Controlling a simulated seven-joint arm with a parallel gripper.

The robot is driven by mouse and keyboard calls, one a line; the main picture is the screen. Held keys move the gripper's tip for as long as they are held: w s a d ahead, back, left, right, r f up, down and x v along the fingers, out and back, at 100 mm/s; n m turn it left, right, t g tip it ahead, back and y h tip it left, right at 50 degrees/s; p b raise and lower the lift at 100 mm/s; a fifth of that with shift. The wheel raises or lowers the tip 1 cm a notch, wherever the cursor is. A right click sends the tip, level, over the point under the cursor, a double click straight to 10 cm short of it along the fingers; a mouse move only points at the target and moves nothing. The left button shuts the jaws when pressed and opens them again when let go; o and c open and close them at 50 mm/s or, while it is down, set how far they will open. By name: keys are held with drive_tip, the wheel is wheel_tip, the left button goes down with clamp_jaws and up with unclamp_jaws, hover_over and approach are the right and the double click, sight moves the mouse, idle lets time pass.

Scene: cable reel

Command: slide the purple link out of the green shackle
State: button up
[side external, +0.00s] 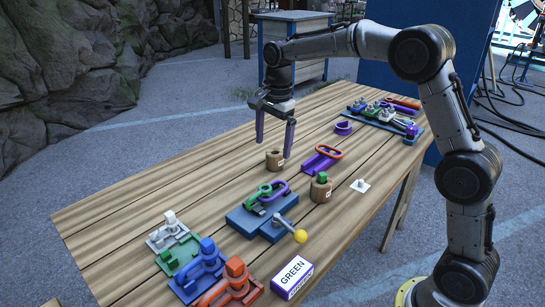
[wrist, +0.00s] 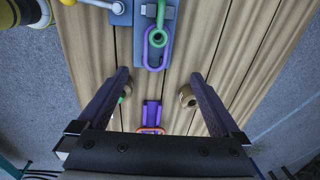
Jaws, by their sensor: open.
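The green shackle (side external: 262,192) sits on a blue block (side external: 240,222) on the wooden table. It also shows at the top of the wrist view (wrist: 168,30). The purple link (side external: 281,187) is an oval ring that overlaps the shackle and extends past it on the side towards my gripper. In the wrist view the purple link (wrist: 147,55) lies beyond my fingertips. Exactly how the two are threaded is too small to tell. My gripper (side external: 273,149) is open and empty above the table, fingers pointing down, apart from the link.
A lever with a yellow ball (side external: 300,236) sticks out from the blue block. A box marked GREEN (side external: 292,277) and several coloured shackle blocks (side external: 185,253) stand nearer.

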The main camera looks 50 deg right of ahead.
drive_tip(key=g, duration=0.1)
approach(272, 183)
drive_tip(key=s+a+r, duration=0.1)
drive_tip(key=s+a, duration=0.1)
drive_tip(key=shift+w+d+f, duration=0.1)
drive_tip(key=shift+f, duration=2.15)
drive_tip(key=shift+w+d+f, duration=0.1)
drive_tip(key=shift+f, duration=2.15)
clamp_jaws()
